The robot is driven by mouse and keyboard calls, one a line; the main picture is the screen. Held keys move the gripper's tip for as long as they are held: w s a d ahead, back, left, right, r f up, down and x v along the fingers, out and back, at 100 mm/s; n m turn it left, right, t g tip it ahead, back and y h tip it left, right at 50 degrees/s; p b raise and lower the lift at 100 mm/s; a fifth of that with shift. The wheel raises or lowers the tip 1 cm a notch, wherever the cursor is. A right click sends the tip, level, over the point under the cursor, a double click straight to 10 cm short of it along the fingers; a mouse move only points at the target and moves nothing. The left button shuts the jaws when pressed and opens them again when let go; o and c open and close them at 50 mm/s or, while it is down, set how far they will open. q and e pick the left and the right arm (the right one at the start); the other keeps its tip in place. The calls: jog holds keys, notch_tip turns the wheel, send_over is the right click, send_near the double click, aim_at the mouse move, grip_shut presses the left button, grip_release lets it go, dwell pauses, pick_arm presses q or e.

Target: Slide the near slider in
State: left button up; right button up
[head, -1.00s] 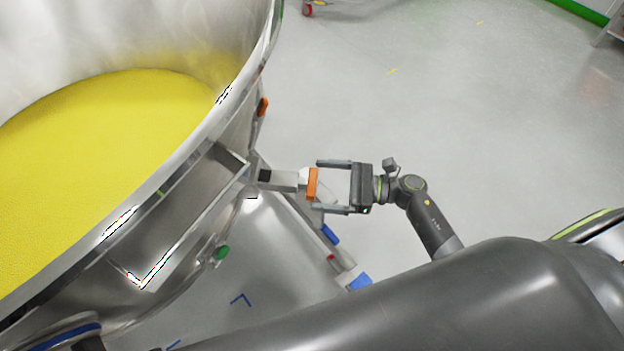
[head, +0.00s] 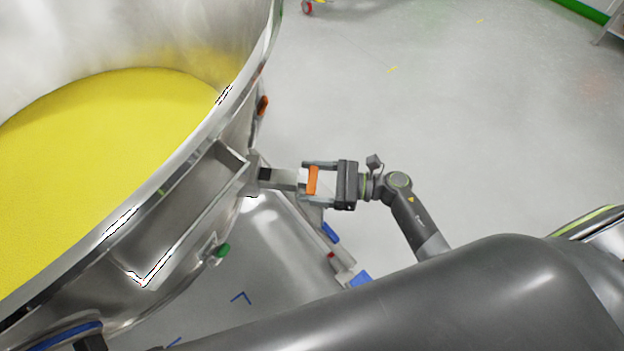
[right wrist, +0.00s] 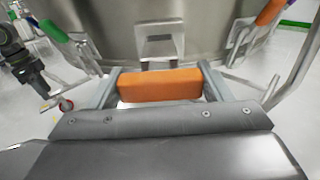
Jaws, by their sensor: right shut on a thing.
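A slider with an orange handle (head: 312,180) and a pale metal bar (head: 281,178) sticks out from the outer wall of a large steel bowl (head: 190,225). My right gripper (head: 312,181) is at the handle, with one finger on each side of it. In the right wrist view the orange handle (right wrist: 160,86) fills the space between the two fingers of my right gripper (right wrist: 160,90), which is shut on it. A metal bracket (right wrist: 160,42) on the bowl wall shows straight behind the handle. My left gripper is not in view.
The bowl holds yellow material (head: 110,150). A second orange handle (head: 262,106) and a green handle (head: 222,251) sit along its wall. Blue parts (head: 331,233) lie below the gripper. The floor (head: 460,120) to the right is clear.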

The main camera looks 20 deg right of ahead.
aim_at(292, 180)
jog(key=shift+c, duration=0.9)
jog(key=shift+w+a, duration=0.1)
jog(key=shift+a, duration=0.05)
jog(key=b+x, duration=0.2)
jog(key=x, duration=0.4)
jog(key=shift+a, duration=0.25)
jog(key=shift+w+a, duration=0.25)
jog(key=shift+a, duration=0.1)
jog(key=o, duration=1.4)
jog(key=shift+a, duration=0.1)
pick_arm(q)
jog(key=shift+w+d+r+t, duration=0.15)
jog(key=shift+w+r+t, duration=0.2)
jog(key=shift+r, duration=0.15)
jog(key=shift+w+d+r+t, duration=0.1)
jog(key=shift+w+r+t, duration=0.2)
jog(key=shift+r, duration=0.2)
